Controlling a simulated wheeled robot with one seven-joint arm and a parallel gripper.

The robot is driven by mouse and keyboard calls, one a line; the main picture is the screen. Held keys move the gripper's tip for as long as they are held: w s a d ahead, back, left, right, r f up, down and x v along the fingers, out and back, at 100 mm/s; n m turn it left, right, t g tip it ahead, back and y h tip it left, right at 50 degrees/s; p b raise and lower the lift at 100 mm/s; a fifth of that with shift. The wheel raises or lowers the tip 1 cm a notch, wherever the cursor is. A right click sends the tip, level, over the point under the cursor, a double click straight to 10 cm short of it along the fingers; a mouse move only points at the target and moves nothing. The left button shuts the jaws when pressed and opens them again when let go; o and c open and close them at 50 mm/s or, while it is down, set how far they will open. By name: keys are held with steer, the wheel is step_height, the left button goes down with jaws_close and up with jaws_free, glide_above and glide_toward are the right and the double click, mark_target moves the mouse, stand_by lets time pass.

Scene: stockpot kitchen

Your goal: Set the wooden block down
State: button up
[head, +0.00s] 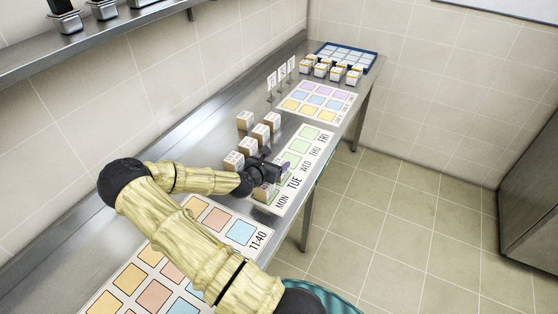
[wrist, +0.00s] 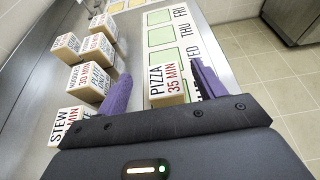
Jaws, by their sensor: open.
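The wooden block (wrist: 168,84) labelled PIZZA 35 MIN stands between the two purple fingers of my gripper (wrist: 160,80) in the wrist view. The fingers are spread, with gaps visible on both sides of the block. In the head view the block (head: 264,193) rests at the near end of the white day card (head: 315,151), beside the word MON. My gripper (head: 272,170) is low over the card there and partly hides the squares. The block's underside is hidden, so its exact fit on a square cannot be told.
Several other labelled blocks (head: 260,134) stand left of the card, close to my gripper. Another card (head: 240,230) marked 11:40 lies nearer, under my arm. A coloured card (head: 318,102), small sign stands (head: 282,74) and a blue-edged tray (head: 346,57) are farther along the steel counter.

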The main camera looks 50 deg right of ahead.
steer(key=v, duration=0.7)
steer(key=shift+s+a+r+b, duration=0.1)
steer(key=shift+r+b, duration=0.05)
steer(key=shift+b, duration=0.25)
